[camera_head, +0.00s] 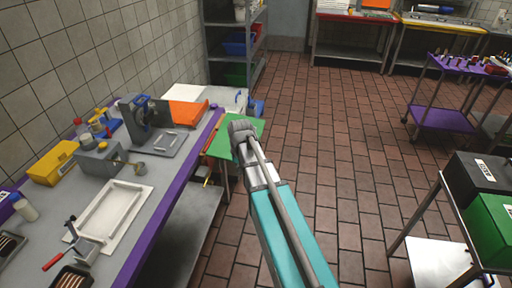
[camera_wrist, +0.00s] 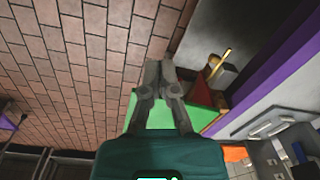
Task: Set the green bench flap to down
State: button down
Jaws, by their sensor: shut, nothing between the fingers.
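The green bench flap (camera_head: 222,148) juts out from the right side of the purple-edged bench and looks roughly level. My arm passes over it and hides part of it in the head view. I cannot tell whether the fingers touch the flap. In the head view my arm hides the fingertips.
The bench (camera_head: 165,215) holds a white tray (camera_head: 108,213), a grey machine (camera_head: 150,120) and a yellow box (camera_head: 53,162). A purple cart (camera_head: 440,119) and a rack with a green box (camera_head: 490,222) stand at right. Tiled floor between is open.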

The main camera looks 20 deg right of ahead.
jog(key=w+d+r+m+p, duration=0.2)
jog(key=w+d, duration=0.5)
jog(key=w, duration=0.1)
jog(key=w+d+r+m+p, duration=0.2)
jog(key=w+d+r, duration=0.1)
jog(key=w+d, duration=0.4)
jog(key=shift+w+d+t+y, duration=0.3)
jog(key=shift+w, duration=0.5)
jog(key=shift+f, duration=0.1)
jog(key=f+b, duration=0.4)
jog(key=a+f+b, duration=0.1)
jog(key=f+b, duration=0.4)
jog(key=w+f+b, duration=0.1)
jog(key=f+b, duration=0.3)
jog(key=shift+a+f+b, duration=0.2)
jog(key=shift+f+b, duration=0.05)
jog(key=shift+b, duration=0.1)
